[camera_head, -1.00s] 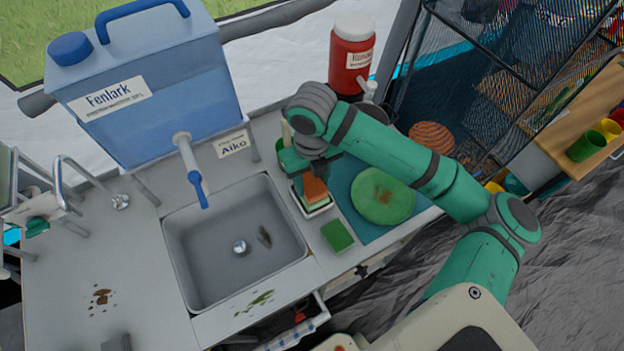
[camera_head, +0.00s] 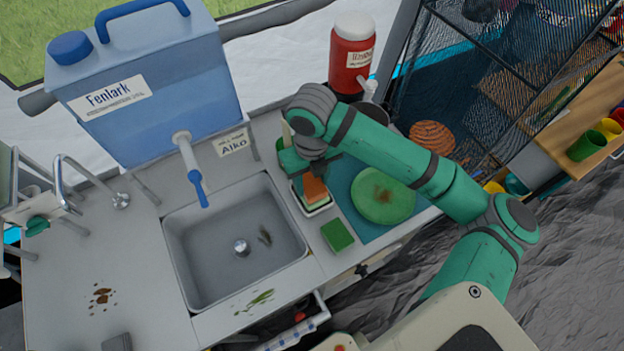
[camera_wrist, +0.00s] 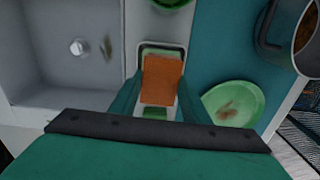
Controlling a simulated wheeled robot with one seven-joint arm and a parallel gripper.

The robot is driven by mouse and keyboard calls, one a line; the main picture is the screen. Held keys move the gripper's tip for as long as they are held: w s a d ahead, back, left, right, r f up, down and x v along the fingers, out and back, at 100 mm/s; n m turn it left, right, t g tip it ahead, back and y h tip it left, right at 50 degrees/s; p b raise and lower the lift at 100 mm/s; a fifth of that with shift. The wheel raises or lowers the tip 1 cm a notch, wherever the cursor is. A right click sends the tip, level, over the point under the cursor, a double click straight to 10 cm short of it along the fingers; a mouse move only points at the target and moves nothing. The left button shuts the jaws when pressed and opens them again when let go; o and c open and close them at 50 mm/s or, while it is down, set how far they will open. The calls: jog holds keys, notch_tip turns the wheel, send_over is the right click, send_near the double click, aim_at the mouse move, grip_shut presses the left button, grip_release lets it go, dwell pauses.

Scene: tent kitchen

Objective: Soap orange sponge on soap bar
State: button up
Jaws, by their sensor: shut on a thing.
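An orange sponge (camera_head: 315,189) is held in my gripper (camera_head: 308,180), above a small white soap dish (camera_head: 322,208) right of the sink. In the wrist view the sponge (camera_wrist: 162,80) sits between the two green fingers of my gripper (camera_wrist: 158,98). The soap bar (camera_wrist: 154,112) shows as green edges below and above the sponge, inside the white-rimmed dish. The sponge hides most of the bar. I cannot tell whether the sponge touches it.
The sink (camera_head: 236,245) lies to the left with some residue in it. A green sponge-like block (camera_head: 337,235) lies in front of the dish. A stained green plate (camera_head: 383,194) rests on a teal mat to the right. A red-bodied jar (camera_head: 351,60) stands behind.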

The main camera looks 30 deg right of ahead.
aim_at(311, 183)
jog(key=shift+f, duration=0.75)
dwell(1.0)
jog(key=shift+r, duration=3.5)
